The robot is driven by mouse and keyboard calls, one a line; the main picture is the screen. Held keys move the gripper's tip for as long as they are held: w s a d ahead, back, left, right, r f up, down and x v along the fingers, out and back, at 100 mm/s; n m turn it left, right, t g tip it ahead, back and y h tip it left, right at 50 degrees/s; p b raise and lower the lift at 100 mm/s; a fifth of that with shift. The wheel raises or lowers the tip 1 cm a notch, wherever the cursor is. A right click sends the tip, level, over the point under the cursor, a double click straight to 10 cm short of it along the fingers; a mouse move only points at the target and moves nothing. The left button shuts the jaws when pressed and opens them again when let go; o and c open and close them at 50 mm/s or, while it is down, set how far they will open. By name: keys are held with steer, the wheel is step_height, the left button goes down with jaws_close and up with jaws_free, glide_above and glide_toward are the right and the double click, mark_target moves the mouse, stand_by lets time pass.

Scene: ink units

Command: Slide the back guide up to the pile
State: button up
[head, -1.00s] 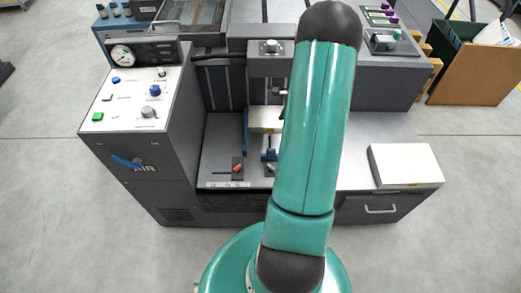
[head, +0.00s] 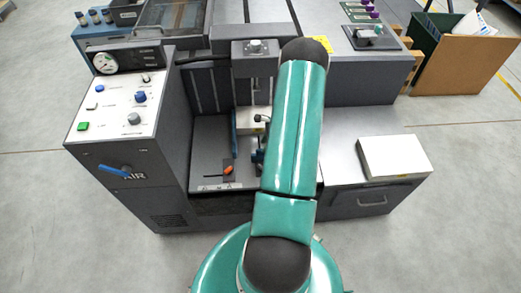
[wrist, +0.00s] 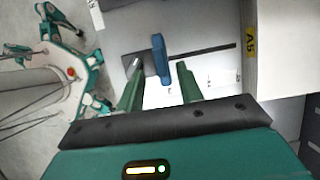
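The back guide (wrist: 161,60) is a blue block on a dark slot in the white bed in the wrist view. In the head view a bit of it (head: 258,157) shows beside my arm. My gripper (wrist: 160,66) is open, its green fingers either side of the guide; I cannot tell if they touch it. The pile (wrist: 285,48), white with a yellow A5 label, stands to the right, with a clear gap between it and the guide. In the head view the pile (head: 249,114) sits further back in the bed. My fingers are hidden there by my arm.
A taller blue side guide (head: 234,130) stands left of the pile, with an orange lever (head: 228,170) in front. A white block (head: 394,158) lies on the right worktop. The control cabinet (head: 128,110) with gauge and buttons is at the left.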

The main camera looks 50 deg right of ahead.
glide_above(262, 163)
steer(key=w+d, duration=0.1)
steer(key=w, duration=0.1)
steer(key=shift+s+d+f, duration=0.1)
steer(key=shift+s+f, duration=0.05)
steer(key=shift+f, duration=0.95)
steer(key=shift+s+d+f, duration=0.1)
steer(key=shift+f, duration=0.95)
jaws_close()
